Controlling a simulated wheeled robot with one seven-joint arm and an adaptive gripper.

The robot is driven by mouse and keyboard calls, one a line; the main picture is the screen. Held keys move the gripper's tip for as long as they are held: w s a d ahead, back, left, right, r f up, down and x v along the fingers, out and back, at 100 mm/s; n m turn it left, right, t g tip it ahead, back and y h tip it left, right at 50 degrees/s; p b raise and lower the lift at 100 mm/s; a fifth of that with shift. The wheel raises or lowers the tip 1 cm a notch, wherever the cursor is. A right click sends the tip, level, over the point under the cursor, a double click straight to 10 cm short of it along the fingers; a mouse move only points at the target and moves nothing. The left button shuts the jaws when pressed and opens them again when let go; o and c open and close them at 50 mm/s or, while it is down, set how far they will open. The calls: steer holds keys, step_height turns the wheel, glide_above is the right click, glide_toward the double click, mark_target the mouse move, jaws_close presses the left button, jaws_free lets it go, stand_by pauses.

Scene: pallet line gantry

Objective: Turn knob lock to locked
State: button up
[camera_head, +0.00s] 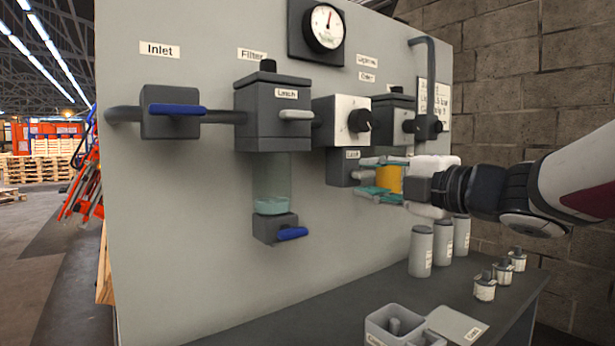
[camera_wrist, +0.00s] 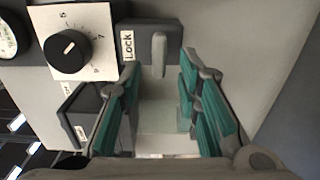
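The lock is a dark grey block with a "Lock" label on the panel, below the dial knob. In the head view the block (camera_head: 341,167) is just left of my fingertips. In the wrist view the block (camera_wrist: 140,42) is straight ahead, and its light grey lever (camera_wrist: 159,54) lies in line with the gap between my fingers. My gripper (camera_head: 364,176) is open and empty, with teal fingers one above the other in the head view. It also shows in the wrist view (camera_wrist: 160,78). Contact with the lever is not visible. The dial knob (camera_head: 359,121) is black on a white plate.
A yellow bowl (camera_head: 390,179) shows behind my fingers, under the lubricator. The filter (camera_head: 272,125) and blue inlet handle (camera_head: 178,109) are further left. Grey canisters (camera_head: 421,252) and small pots stand on the bench (camera_head: 400,288) below my arm.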

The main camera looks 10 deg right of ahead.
steer(key=v, duration=0.8)
steer(key=shift+s+d, duration=0.15)
steer(key=shift+s, duration=0.2)
